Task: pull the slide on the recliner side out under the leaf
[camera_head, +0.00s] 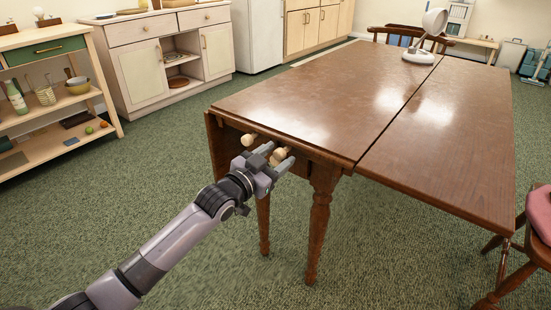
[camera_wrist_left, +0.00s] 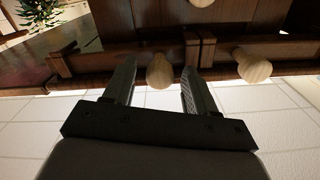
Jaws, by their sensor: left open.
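The brown wooden table (camera_head: 320,100) has a seam along its top, with a flat leaf (camera_head: 450,150) on the right of it. Pale round knobs show under its near edge. One knob (camera_wrist_left: 160,72) sits between the fingers of my left gripper (camera_head: 272,161) in the left wrist view; the jaws are open around it, with gaps at the sides. A second knob (camera_wrist_left: 253,66) is beside it, outside the fingers. A third pale knob (camera_wrist_left: 200,2) is cut off by the frame edge. I cannot tell which knob belongs to which slide. No recliner shows. My right gripper is not in view.
A turned table leg (camera_head: 319,225) stands just right of my left gripper. A chair with a pink cushion (camera_head: 540,213) is at the right edge. A white lamp (camera_head: 420,52) stands on the table's far end. Green carpet (camera_head: 150,180) is clear on the left, before the shelf (camera_head: 60,140).

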